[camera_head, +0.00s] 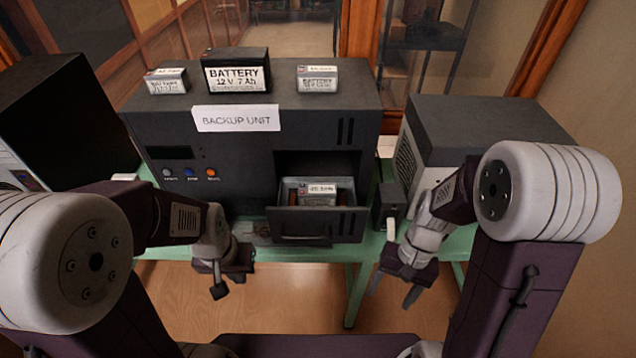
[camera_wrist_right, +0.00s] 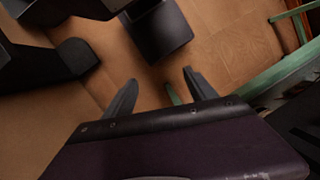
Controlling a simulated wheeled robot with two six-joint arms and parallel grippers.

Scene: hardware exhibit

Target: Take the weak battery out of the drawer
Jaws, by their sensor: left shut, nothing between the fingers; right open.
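The drawer (camera_head: 318,224) of the dark backup unit (camera_head: 250,136) is pulled open at the unit's lower right. A battery (camera_head: 320,196) with a pale label sits inside the drawer, its lower part hidden by the drawer's walls. My left gripper (camera_head: 219,291) is shut and empty, in front of and below the unit, left of the drawer. My right gripper (camera_head: 393,294) is open and empty, right of and below the drawer, pointing down.
Three batteries stand on top of the unit: a small left one (camera_head: 166,83), a large middle one (camera_head: 236,74) and a right one (camera_head: 317,80). A green table (camera_head: 270,252) carries the unit. A small dark box (camera_head: 388,205) stands right of the drawer, before a grey cabinet (camera_head: 480,125).

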